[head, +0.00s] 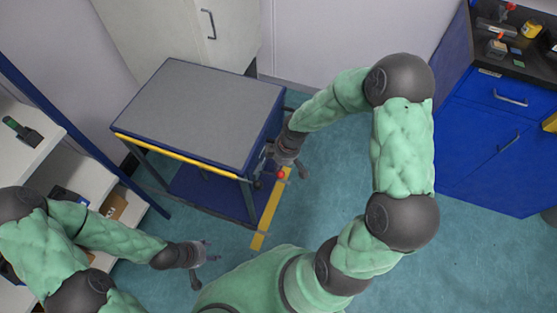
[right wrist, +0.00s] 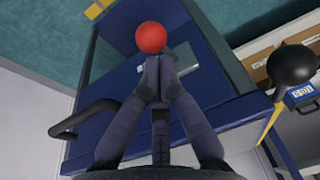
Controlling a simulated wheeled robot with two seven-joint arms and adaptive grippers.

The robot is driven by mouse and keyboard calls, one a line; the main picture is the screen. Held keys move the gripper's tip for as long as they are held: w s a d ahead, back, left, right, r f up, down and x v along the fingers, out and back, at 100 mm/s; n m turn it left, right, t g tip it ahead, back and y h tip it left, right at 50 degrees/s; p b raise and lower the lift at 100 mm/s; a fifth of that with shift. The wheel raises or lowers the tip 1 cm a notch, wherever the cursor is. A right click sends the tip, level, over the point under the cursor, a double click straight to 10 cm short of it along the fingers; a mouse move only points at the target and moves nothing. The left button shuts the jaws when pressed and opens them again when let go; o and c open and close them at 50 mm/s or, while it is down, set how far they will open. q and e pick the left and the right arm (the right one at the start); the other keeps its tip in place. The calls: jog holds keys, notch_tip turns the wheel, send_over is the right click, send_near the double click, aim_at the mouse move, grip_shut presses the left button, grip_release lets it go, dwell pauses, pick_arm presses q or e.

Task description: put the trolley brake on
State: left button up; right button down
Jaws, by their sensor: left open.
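The trolley (head: 205,110) has a grey top, a blue frame and a yellow front edge, and stands left of centre in the head view. A red knob (head: 281,174) shows at its right front corner; it also shows in the right wrist view (right wrist: 151,37). My right gripper (head: 287,160) is at that corner, close to the knob. In the right wrist view its fingertips (right wrist: 158,75) are together just below the knob in the picture. I cannot see any lever between them. My left gripper (head: 210,251) is open and empty, in front of the trolley.
A yellow floor strip (head: 267,215) lies by the trolley's right front corner. White shelves (head: 30,140) stand at the left, a pale cabinet (head: 185,30) behind. A blue bench (head: 490,135) stands at the right. Floor between trolley and bench is mostly free.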

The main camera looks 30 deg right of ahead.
aim_at(283, 173)
pick_arm(q)
jog(key=shift+s+f, duration=0.1)
jog(key=shift+f, duration=0.1)
pick_arm(e)
jog(key=shift+s+d+f, duration=0.3)
jog(key=shift+s+f, duration=0.15)
jog(key=shift+f, duration=0.3)
jog(key=shift+s+d+f, duration=0.25)
jog(key=shift+s+f, duration=0.1)
jog(key=shift+f, duration=0.2)
pick_arm(q)
jog(key=shift+s+d+f+b, duration=0.1)
jog(key=shift+d+f+b, duration=0.05)
jog(key=shift+f+b, duration=1.55)
pick_arm(e)
notch_tip(283, 173, down, 8)
jog(key=s+d, duration=0.1)
jog(key=shift+s+d+r, duration=0.2)
jog(key=shift+s+r, duration=0.05)
pick_arm(q)
jog(key=shift+r, duration=0.1)
